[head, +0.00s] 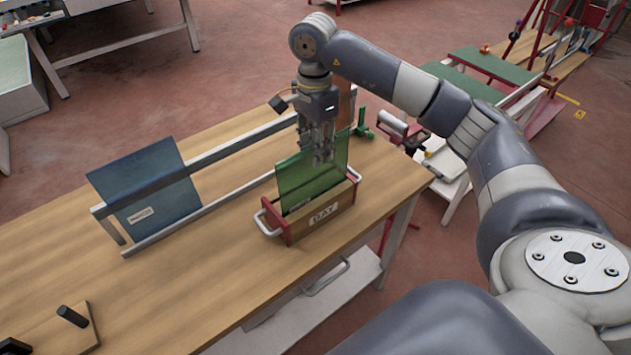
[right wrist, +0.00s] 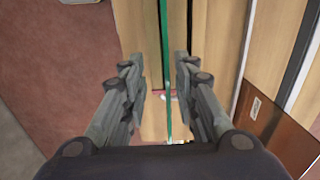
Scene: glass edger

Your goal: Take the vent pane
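A green glass pane (head: 300,184) stands upright in a wooden holder (head: 340,203) with red ends, metal handles and a label that seems to read "DAY". A dark blue pane (head: 150,185) leans in a metal rail rack (head: 235,147) to the left; its small label is too blurred to read. I cannot tell by label which is the vent pane. My right gripper (head: 322,157) is over the green pane's top edge, pointing down. In the right wrist view its open fingers (right wrist: 160,80) straddle the green pane (right wrist: 168,100), with gaps on both sides. My left gripper is out of view.
The wooden table (head: 215,265) has free room in front of the rack. A board with a dark peg (head: 72,316) lies at the near left. A green clamp-like part (head: 362,122) is behind the holder. Benches stand beyond on the red floor.

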